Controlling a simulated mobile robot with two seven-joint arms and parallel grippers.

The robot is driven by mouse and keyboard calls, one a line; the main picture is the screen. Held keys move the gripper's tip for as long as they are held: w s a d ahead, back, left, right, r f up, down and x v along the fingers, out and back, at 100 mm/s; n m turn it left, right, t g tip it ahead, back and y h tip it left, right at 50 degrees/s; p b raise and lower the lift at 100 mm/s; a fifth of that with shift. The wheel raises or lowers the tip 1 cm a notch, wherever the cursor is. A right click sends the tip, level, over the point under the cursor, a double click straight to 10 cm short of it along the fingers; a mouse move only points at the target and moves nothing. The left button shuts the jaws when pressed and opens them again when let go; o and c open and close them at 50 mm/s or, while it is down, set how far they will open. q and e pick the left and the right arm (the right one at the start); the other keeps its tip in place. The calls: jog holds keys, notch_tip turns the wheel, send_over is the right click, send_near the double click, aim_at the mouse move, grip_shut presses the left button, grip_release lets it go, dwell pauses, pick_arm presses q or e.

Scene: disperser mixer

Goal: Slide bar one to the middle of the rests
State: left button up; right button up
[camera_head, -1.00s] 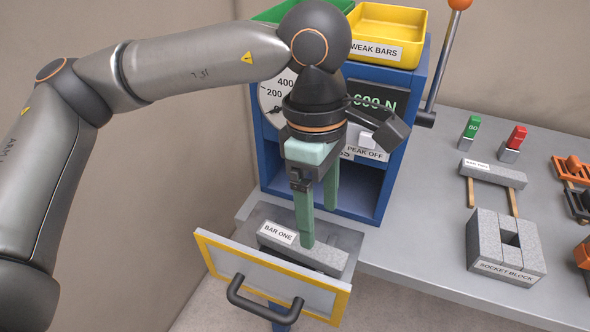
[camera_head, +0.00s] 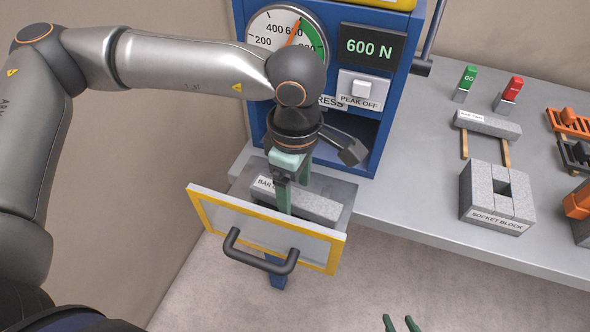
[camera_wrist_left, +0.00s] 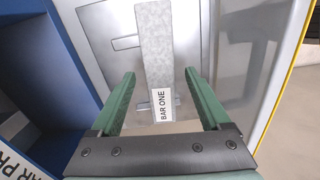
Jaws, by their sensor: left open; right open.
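Bar one (camera_head: 312,207), a speckled grey bar with a white label, lies on the press bed behind the open yellow-framed guard. It also shows in the left wrist view (camera_wrist_left: 154,45), crossing two small metal rests, one further off (camera_wrist_left: 125,43) and one by its labelled end (camera_wrist_left: 176,101). The bar runs well past the further rest. My left gripper (camera_head: 294,196) is open, pointing down over the bar; in the left wrist view its green fingers (camera_wrist_left: 160,76) are either side of the bar with gaps. My right gripper (camera_head: 401,322) is open, only its tips showing at the bottom edge.
The blue press (camera_head: 385,105) with a 600 N display stands behind the bed. The yellow-framed guard (camera_head: 265,238) with a dark handle is in front.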

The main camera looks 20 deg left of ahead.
pick_arm(q)
jog(key=shift+f, duration=0.35)
jog(key=shift+c, duration=0.2)
grip_shut()
jog(key=shift+w, duration=0.1)
dwell(0.6)
jog(key=shift+w+a+b, duration=0.3)
jog(key=shift+w+a, duration=0.45)
jog(key=shift+a, duration=0.15)
grip_release()
